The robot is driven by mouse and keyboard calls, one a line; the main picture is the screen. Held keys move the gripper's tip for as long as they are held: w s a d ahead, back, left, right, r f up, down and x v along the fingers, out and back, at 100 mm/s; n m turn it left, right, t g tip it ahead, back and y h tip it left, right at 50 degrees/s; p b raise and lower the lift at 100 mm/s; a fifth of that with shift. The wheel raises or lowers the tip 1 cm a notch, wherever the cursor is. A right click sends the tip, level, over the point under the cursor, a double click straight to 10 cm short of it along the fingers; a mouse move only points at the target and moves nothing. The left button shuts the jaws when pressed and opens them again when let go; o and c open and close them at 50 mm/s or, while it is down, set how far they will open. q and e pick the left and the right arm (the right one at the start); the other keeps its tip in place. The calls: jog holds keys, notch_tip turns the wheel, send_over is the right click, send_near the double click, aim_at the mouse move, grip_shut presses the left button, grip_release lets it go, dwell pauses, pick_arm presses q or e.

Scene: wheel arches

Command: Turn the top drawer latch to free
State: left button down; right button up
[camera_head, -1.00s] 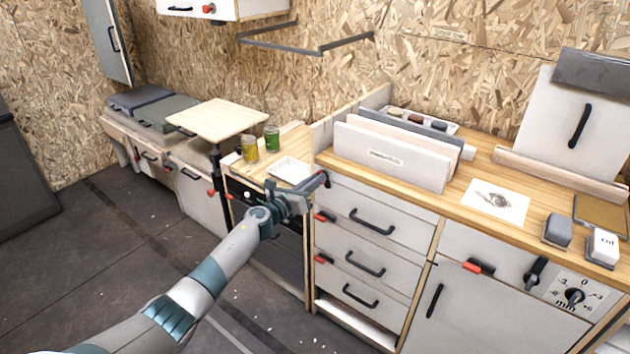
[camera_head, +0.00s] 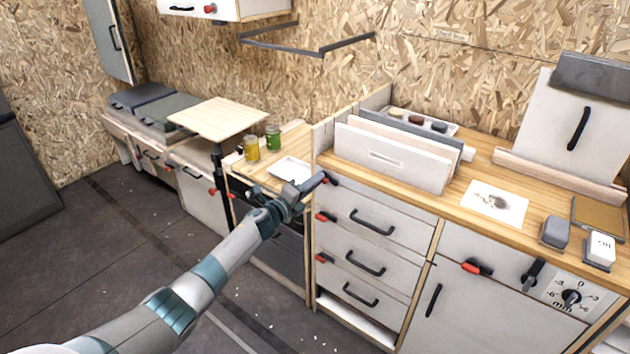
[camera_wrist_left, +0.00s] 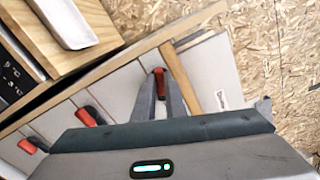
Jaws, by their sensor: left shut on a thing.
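The top drawer latch, with a red end (camera_wrist_left: 160,80), sits between my left gripper's fingertips (camera_wrist_left: 166,92) in the left wrist view. In the head view my left gripper (camera_head: 312,187) reaches the upper left corner of the drawer unit, and its fingers mostly cover the latch (camera_head: 331,181). The gripper is shut on the latch. The top drawer (camera_head: 385,208) is closed against the unit, with a black bar handle (camera_head: 371,222). The latch's exact turn angle is hard to tell behind the fingers. My right gripper is not in view.
Two lower red latches (camera_head: 325,217) (camera_head: 324,258) sit along the unit's left edge. Left of the unit, a white tray (camera_head: 290,170) and two jars (camera_head: 272,138) rest on a wooden top. Upright panels (camera_head: 390,160) stand on the counter. The floor in front is clear.

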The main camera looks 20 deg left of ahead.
pick_arm(q)
jog(key=shift+f+n+p, duration=0.2)
jog(key=shift+n+p, duration=0.15)
jog(key=shift+n, duration=1.65)
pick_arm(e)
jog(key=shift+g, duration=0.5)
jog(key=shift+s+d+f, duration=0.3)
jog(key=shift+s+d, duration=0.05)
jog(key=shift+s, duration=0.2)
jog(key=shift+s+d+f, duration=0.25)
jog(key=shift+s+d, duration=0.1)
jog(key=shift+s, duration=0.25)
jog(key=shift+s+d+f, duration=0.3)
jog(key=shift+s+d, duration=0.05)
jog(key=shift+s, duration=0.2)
pick_arm(q)
jog(key=c, duration=1.8)
grip_release()
jog(key=shift+s+a, duration=0.1)
jog(key=shift+s, duration=0.05)
